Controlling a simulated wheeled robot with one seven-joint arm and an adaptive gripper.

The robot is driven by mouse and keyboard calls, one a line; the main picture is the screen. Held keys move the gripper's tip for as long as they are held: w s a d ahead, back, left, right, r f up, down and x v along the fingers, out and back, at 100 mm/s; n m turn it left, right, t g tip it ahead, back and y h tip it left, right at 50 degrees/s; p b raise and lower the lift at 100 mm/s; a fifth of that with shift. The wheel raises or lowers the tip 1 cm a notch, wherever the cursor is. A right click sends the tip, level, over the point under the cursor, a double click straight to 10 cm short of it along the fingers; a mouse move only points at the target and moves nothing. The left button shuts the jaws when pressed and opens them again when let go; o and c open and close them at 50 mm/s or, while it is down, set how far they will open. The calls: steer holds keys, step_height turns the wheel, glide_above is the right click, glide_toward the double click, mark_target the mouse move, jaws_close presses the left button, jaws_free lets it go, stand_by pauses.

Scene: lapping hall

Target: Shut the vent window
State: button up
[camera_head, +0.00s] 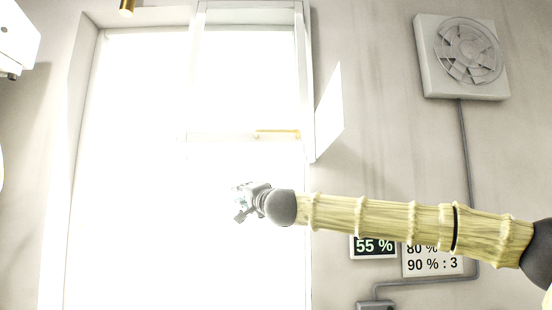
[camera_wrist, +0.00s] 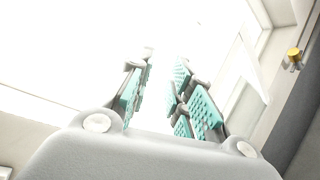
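The vent window (camera_head: 308,90) is the pale framed pane in the upper right part of the bright tall window. Its bottom rail (camera_head: 225,137) carries a yellow strip (camera_head: 278,131) near the right end. The frame seems to stand out from the window, but glare hides the gap and I cannot tell how far. My gripper (camera_head: 241,204) is below the rail, apart from it, in front of the bright glass. In the wrist view my gripper (camera_wrist: 160,82) has its teal-padded fingers apart with nothing between them. A pale frame (camera_wrist: 245,90) shows right of the fingers there.
A white fan (camera_head: 465,55) is on the right wall, with a cable running down. A 55 % display (camera_head: 374,246) and a sign (camera_head: 432,262) are behind my arm. A bright white panel or light patch (camera_head: 330,110) is right of the vent frame. A brass fitting (camera_wrist: 294,57) is at right.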

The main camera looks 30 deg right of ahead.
mark_target(277, 132)
steer(key=s+d+r+m+t+h, duration=0.1)
steer(key=s+d+r+m, duration=0.1)
steer(key=s+d+r, duration=0.45)
steer(key=s+d+r+m+t+h, duration=0.1)
steer(key=s+d+r, duration=0.2)
steer(key=r, duration=0.7)
steer(key=shift+d+p+x, duration=0.15)
steer(key=shift+p+x, duration=1.55)
steer(key=shift+x, duration=0.95)
steer(key=shift+d+p+x, duration=0.1)
steer(key=shift+p+x, duration=1.55)
steer(key=shift+x, duration=0.95)
steer(key=shift+s+r, duration=0.1)
steer(key=shift+r, duration=0.05)
jaws_close()
